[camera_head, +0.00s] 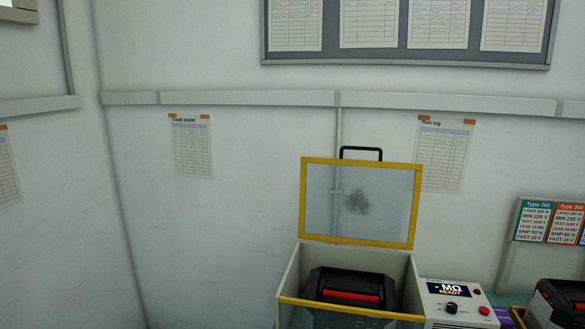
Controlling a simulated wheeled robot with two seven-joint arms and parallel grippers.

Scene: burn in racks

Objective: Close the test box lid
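The test box (289,274) stands at the bottom middle of the head view, with pale walls and a yellow front edge. Its lid (322,205) is a clear panel in a yellow frame with a black handle (361,149) on top. The lid stands open, upright at the back of the box. A black device with a red bar (350,297) sits inside the box. Neither of my grippers shows in this view.
A tester with a lit display and knob (458,304) stands right of the box. Another black device (562,303) is at the far right, below a coloured type chart (548,222). A white wall with posted sheets is behind. The bottom of the box is cut off.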

